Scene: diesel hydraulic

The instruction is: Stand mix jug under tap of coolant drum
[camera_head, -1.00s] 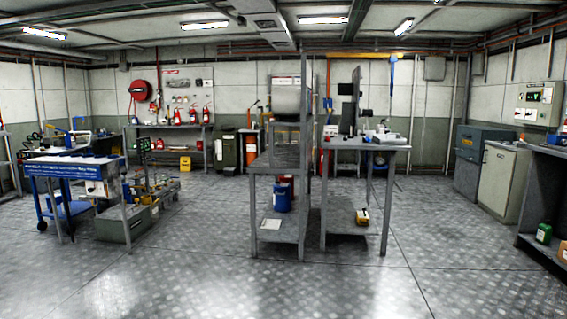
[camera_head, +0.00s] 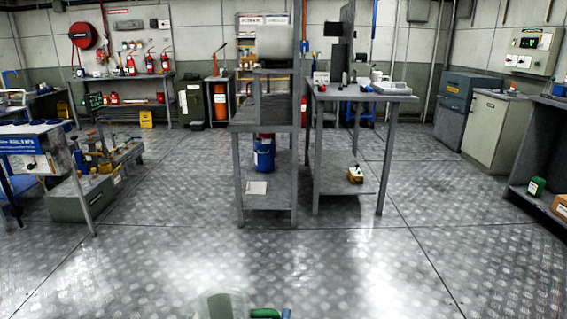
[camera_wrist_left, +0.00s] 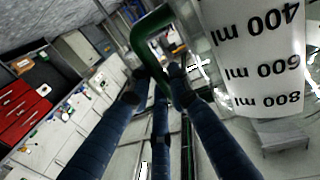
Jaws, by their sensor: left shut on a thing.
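The mix jug (camera_head: 222,306) shows at the bottom edge of the head view as a clear body with a green handle; most of it is cut off. In the left wrist view the jug (camera_wrist_left: 255,60) is a pale, translucent vessel with black ml marks, upside down in that picture. My left gripper (camera_wrist_left: 163,82) has dark blue fingers shut on the jug's green handle. The coolant drum seems to be the grey shape (camera_head: 278,46) above the grey stand (camera_head: 262,126), ahead near the middle; its tap cannot be made out. My right gripper is out of view.
A blue container (camera_head: 264,156) sits on the stand's lower shelf. A grey table (camera_head: 360,94) stands right beside it. A trolley (camera_head: 30,140) and a grey box (camera_head: 80,202) are at left; a dark shelf unit (camera_head: 535,160) is at right. The floor ahead is open.

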